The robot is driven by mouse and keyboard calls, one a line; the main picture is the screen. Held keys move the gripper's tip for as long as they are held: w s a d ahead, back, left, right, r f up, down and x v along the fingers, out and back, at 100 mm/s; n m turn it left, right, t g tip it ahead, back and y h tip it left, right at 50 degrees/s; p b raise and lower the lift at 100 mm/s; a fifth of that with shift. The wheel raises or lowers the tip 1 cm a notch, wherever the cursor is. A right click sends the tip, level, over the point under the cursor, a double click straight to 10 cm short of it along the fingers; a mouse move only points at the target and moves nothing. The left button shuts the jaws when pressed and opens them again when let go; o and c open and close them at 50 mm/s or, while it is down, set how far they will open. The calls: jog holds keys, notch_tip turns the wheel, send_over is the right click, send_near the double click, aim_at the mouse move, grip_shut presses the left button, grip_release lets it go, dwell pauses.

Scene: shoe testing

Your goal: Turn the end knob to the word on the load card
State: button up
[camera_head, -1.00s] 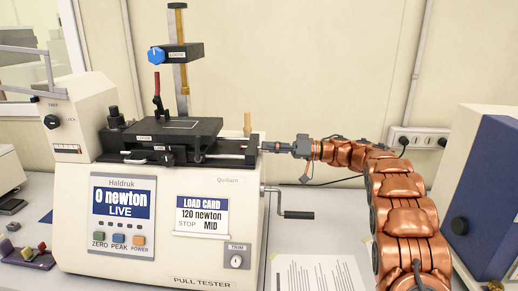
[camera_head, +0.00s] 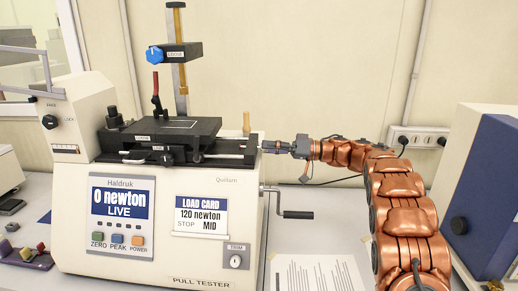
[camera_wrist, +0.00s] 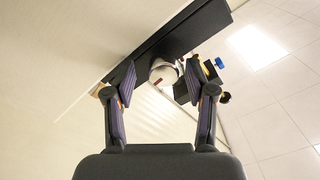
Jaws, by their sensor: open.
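The cream pull tester (camera_head: 215,265) stands on the bench. Its load card (camera_head: 201,217) reads "120 newton" and "STOP MID". In the wrist view the end knob (camera_wrist: 164,73) is a pale, rounded piece with a small reddish mark, at the end of a dark bar. My gripper (camera_wrist: 161,84) is open, with one finger to each side of the knob in the picture; I cannot tell whether they touch it. In the head view my gripper (camera_head: 268,147) is at the right end of the tester's black bed, and the knob cannot be made out there.
The tester's display (camera_head: 121,197) reads "0 newton LIVE". A black crank handle (camera_head: 298,214) sticks out below my gripper. A blue knob (camera_head: 155,54) sits on the upright column's block. A blue-fronted box (camera_head: 485,195) stands at the right. A printed sheet (camera_head: 318,273) lies on the bench.

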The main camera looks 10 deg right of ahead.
jog(key=v, duration=0.8)
dwell(0.4)
jog(key=shift+f, duration=0.1)
